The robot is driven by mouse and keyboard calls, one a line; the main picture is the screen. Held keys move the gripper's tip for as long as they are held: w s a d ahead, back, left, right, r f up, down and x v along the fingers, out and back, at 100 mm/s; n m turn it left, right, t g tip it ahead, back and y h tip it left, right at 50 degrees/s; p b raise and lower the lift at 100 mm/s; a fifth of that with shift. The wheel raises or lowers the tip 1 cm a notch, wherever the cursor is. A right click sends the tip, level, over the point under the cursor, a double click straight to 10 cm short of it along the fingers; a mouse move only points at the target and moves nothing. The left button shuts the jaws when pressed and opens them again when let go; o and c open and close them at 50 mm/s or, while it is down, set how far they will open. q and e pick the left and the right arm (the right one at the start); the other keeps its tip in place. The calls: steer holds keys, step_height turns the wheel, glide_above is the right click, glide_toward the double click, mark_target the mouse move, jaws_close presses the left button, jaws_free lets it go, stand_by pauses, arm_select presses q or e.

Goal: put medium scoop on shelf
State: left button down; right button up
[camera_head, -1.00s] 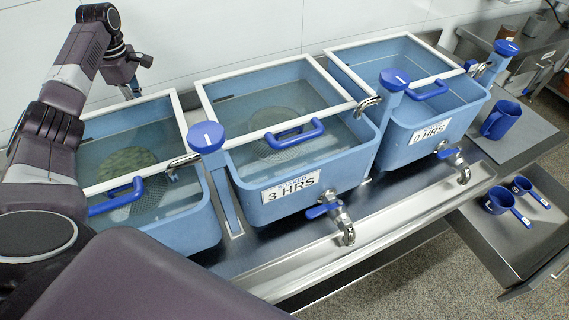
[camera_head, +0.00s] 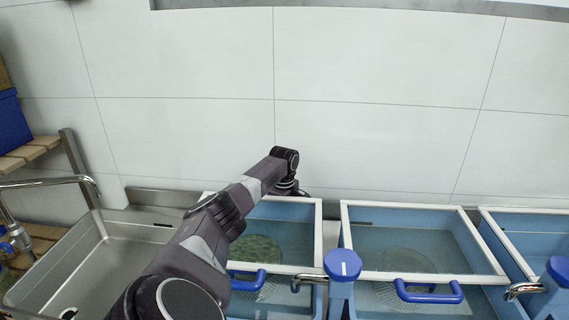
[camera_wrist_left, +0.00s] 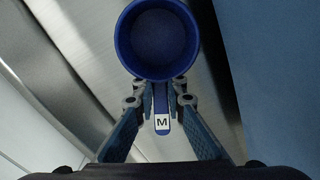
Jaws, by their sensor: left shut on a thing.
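The medium scoop (camera_wrist_left: 157,42) is a blue round cup with a handle marked "M", seen in the left wrist view. My left gripper (camera_wrist_left: 160,98) is shut on its handle, with the cup just beyond the fingertips. The cup looks empty, with its opening toward the camera. In the head view my left arm reaches over the leftmost tank toward the back wall; its gripper and the scoop are not clearly visible there. A wooden slatted shelf (camera_head: 38,152) stands at the far left of the head view, partly cut off. My right gripper is not in view.
A blue bin (camera_head: 12,124) stands on the shelf. A steel sink (camera_head: 95,262) with a tap (camera_head: 60,181) lies between the shelf and the tanks. Blue lidded tanks (camera_head: 420,240) with handles and upright knobs fill the right. The white wall is close behind.

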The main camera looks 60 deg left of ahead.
arm_select(q)
steer(key=shift+f, duration=0.25)
steer(key=c, duration=2)
jaws_free()
steer(key=shift+f, duration=0.1)
steer(key=shift+o, duration=0.2)
